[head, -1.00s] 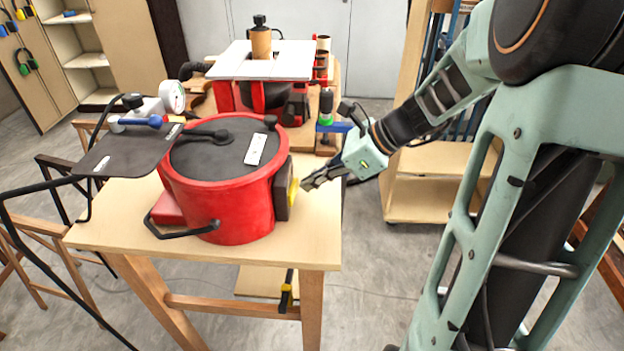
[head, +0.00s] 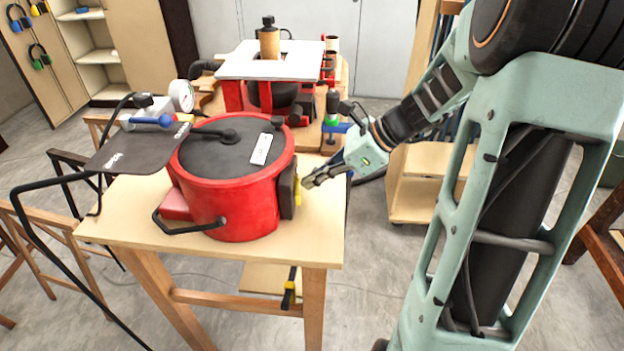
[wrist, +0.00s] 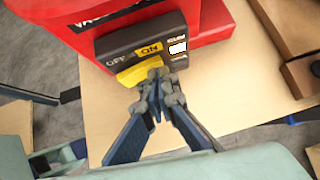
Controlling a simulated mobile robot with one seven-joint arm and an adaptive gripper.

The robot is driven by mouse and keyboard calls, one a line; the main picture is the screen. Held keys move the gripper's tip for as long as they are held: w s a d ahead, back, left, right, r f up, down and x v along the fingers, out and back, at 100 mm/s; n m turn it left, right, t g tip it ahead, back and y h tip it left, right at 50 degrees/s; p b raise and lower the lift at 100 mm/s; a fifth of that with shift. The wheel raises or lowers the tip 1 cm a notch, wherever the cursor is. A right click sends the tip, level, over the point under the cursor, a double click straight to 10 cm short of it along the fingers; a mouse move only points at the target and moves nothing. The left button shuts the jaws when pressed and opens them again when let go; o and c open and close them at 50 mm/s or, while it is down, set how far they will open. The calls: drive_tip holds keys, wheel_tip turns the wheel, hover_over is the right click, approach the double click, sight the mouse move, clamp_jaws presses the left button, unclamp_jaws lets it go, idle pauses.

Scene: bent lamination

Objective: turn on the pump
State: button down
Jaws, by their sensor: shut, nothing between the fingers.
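The pump is a red round pot (head: 240,212) with a dark lid, standing on a wooden table. On its right side is a dark switch box (wrist: 160,45) marked OFF and ON, with a yellow switch (wrist: 138,72) on its lower edge. The yellow switch also shows in the head view (head: 298,191). My gripper (head: 307,183) is shut and empty, just right of the switch box. In the wrist view its fingertips (wrist: 157,82) overlap the right end of the yellow switch; I cannot tell whether they touch it.
The wooden table (head: 318,240) has bare room at its front right. A dark flat plate (head: 135,150) hangs beside the pot at left. A red machine with a white top (head: 265,62) stands behind. A shelf cart (head: 425,185) stands at right.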

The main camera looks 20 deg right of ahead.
drive_tip(key=shift+s, duration=0.1)
drive_tip(key=shift+s, duration=0.7)
